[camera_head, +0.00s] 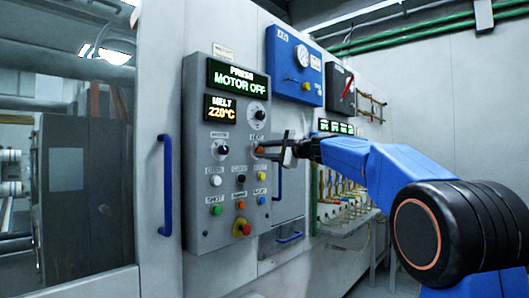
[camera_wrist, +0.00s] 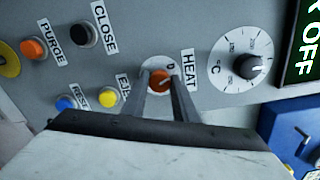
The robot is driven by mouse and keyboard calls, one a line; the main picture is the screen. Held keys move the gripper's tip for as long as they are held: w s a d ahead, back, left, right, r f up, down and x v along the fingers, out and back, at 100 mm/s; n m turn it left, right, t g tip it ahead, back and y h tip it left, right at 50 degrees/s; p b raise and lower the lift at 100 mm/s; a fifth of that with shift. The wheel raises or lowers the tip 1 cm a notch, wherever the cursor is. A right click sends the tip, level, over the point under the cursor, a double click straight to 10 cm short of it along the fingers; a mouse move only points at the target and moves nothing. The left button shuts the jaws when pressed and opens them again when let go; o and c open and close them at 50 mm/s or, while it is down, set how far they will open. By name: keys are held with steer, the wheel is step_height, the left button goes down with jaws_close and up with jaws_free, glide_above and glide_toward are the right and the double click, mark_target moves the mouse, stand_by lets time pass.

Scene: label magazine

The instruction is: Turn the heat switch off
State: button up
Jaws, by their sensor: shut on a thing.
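The heat switch (camera_wrist: 160,80) is a round orange knob on a pale disc, beside the HEAT label (camera_wrist: 188,70) in the wrist view. My gripper (camera_wrist: 165,85) reaches the panel with its two dark fingers on either side of the knob, shut on it. In the head view my gripper (camera_head: 262,152) is at the right part of the grey control panel (camera_head: 197,160), and the heat switch (camera_head: 260,149) is partly hidden by the fingers. Its exact pointer angle is hard to tell.
A °C dial (camera_wrist: 252,67) sits close to the heat switch. Black CLOSE (camera_wrist: 80,33), orange PURGE (camera_wrist: 34,49), yellow (camera_wrist: 104,98) and blue (camera_wrist: 66,103) buttons are nearby. A display (camera_head: 237,79) reads MOTOR OFF. A blue handle (camera_head: 167,185) stands left of the panel.

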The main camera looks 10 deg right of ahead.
steer(key=shift+f+n, duration=0.15)
steer(key=shift+n, duration=0.85)
steer(key=o, duration=1.1)
steer(key=shift+c, duration=0.2)
steer(key=v, duration=1.7)
steer(key=shift+s, duration=0.25)
